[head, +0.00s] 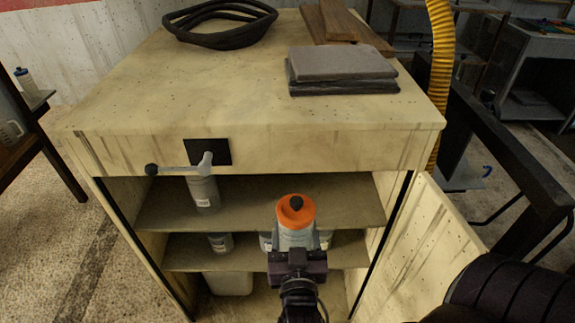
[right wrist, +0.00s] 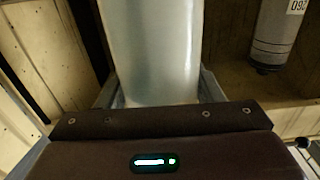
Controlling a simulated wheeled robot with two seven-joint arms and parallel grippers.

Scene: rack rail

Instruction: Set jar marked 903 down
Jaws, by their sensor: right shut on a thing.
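A grey-white jar with an orange cap and dark knob (head: 296,222) is upright in the head view, in front of the open cabinet's shelves. My right gripper (head: 297,246) is shut on it, with one finger on each side. In the right wrist view the held jar (right wrist: 152,50) fills the middle between the fingers (right wrist: 158,92). No number is readable on it. Its lower end is hidden behind the gripper in the head view, so I cannot tell whether it touches a shelf. My left gripper is not in view.
The cabinet's upper shelf (head: 245,205) has free room beside a grey bottle (head: 203,192). That labelled bottle also shows in the right wrist view (right wrist: 278,38). The lower shelf (head: 190,253) holds more containers. An open door (head: 425,250) stands at right. A latch handle (head: 185,168) juts out above.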

